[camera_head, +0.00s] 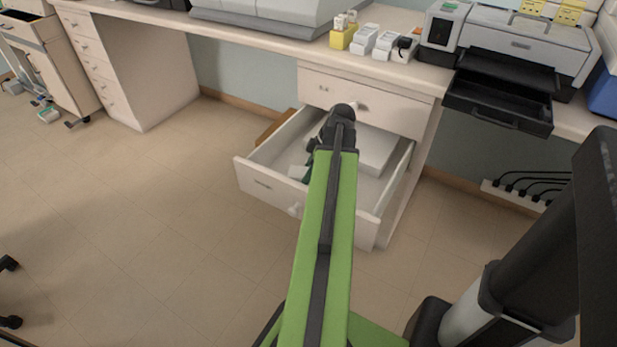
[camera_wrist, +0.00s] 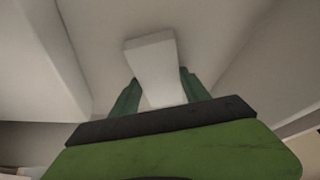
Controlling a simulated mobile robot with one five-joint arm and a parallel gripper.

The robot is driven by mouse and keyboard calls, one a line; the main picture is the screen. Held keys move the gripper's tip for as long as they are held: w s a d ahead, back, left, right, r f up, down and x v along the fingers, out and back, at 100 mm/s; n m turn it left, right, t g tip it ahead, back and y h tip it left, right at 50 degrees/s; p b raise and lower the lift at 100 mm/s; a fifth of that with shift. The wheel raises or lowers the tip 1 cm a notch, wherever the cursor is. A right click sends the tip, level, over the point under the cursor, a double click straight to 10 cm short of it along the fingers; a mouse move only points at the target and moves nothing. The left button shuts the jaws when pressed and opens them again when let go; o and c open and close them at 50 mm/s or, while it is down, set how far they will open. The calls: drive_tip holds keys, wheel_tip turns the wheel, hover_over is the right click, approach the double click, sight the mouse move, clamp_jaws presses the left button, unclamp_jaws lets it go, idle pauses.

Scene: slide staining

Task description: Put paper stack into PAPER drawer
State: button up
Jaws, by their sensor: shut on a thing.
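The drawer (camera_head: 262,186) under the counter is pulled open, and the small label on its front is too small to read. My gripper (camera_head: 304,172) is inside or just above the left part of this drawer, partly hidden by my green arm. In the wrist view its two green fingers are shut on a white block, the paper stack (camera_wrist: 153,62). Pale drawer walls show on both sides of it. I cannot tell whether the stack touches the drawer floor.
A flat white block (camera_head: 376,152) lies in the right part of the drawer. A closed drawer (camera_head: 345,98) is above. A printer (camera_head: 525,45) with its tray out stands on the counter at the right, beside small boxes (camera_head: 364,40).

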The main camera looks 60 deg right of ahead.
drive_tip(key=shift+f, duration=0.1)
drive_tip(key=o, duration=1.5)
drive_tip(key=shift+s+r+p, duration=0.1)
drive_tip(key=shift+r+p, duration=0.4)
drive_tip(key=shift+r, duration=0.15)
drive_tip(key=p+v, duration=1)
drive_tip(key=v, duration=0.1)
drive_tip(key=shift+s+r, duration=0.1)
